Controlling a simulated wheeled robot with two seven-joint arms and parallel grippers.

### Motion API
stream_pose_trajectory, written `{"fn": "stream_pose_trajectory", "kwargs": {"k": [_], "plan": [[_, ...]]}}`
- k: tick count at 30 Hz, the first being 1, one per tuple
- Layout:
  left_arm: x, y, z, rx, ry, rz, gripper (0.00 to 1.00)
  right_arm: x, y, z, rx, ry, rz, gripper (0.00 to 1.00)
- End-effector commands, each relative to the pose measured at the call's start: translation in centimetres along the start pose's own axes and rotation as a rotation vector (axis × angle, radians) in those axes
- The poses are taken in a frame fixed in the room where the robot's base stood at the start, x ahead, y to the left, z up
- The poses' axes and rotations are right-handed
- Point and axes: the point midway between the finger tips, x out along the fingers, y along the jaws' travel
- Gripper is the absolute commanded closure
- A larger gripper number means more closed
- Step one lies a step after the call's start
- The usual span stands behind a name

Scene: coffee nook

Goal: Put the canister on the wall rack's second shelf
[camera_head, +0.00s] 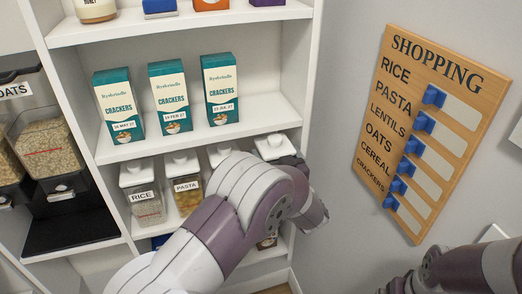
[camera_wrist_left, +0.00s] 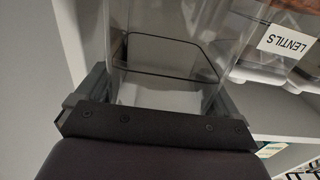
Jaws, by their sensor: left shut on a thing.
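A clear, square-sided canister (camera_wrist_left: 165,72) fills the middle of the left wrist view, and I see no contents in it. My left gripper (camera_wrist_left: 155,100) is shut on it, with a finger on either side. In the head view my left forearm and wrist hide the gripper's fingers and most of the held canister. A white lid (camera_head: 273,147) shows just above the wrist, at the right end of the canister row; I take it for the held canister's. The white rack (camera_head: 262,108) has several shelves. My right arm shows at lower right; its jaws are not clear.
Rice (camera_head: 146,203) and pasta (camera_head: 187,194) canisters stand on the shelf below three cracker boxes (camera_head: 170,97). A lentils canister (camera_wrist_left: 286,42) is close beside the held one. The cracker shelf has bare space on its right. A shopping board (camera_head: 425,130) hangs on the right wall.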

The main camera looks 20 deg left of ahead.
Motion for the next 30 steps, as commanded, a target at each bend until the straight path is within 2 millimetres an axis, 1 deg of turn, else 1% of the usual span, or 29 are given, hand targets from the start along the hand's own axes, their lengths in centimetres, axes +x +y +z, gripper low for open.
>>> {"fn": "stream_pose_trajectory", "kwargs": {"k": [1, 3, 6, 9, 11, 13, 18, 19, 25, 29, 30], "plan": [[1.4, -0.1, -0.3, -0.001, 0.001, -0.004, 0.78, -0.6, 0.0, -0.1, 0.0, 0.0, 0.0, 0.0], [3.1, -0.1, -0.3, -0.002, 0.002, -0.004, 0.78, -0.9, 0.0, -0.1, 0.0, 0.0, 0.0, 0.0], [4.9, -0.1, -0.3, -0.002, 0.002, -0.002, 0.78, -1.2, 0.0, -0.1, 0.0, 0.0, 0.0, 0.0], [6.0, 0.0, -0.2, -0.002, 0.003, -0.001, 0.78, -1.3, 0.0, -0.2, 0.0, 0.0, 0.0, 0.0], [6.3, 0.0, 0.0, -0.001, 0.002, -0.001, 0.78, -1.4, 0.0, -0.2, 0.0, 0.0, 0.0, 0.0], [6.3, 0.0, 0.5, 0.001, 0.001, 0.0, 0.78, -1.6, 0.0, -0.2, 0.0, 0.0, 0.0, 0.0], [6.3, 0.0, 3.1, 0.001, 0.001, 0.001, 0.78, -2.4, 0.0, -0.3, 0.0, 0.0, 0.0, 0.0], [6.3, 0.0, 3.4, 0.0, 0.001, 0.001, 0.78, -2.4, 0.0, -0.3, 0.0, 0.0, 0.0, 0.0], [6.3, 0.0, 3.5, -0.002, 0.003, 0.001, 0.78, -2.1, 0.0, -0.3, 0.0, 0.0, 0.0, 0.0], [6.3, 0.0, 4.0, -0.002, 0.002, 0.001, 0.78, -1.7, 0.0, -0.2, 0.0, 0.0, 0.0, 0.0], [6.3, 0.0, 4.0, 0.0, 0.0, 0.001, 0.0, -1.9, 0.0, -0.2, 0.0, 0.0, 0.0, 0.0]]}}
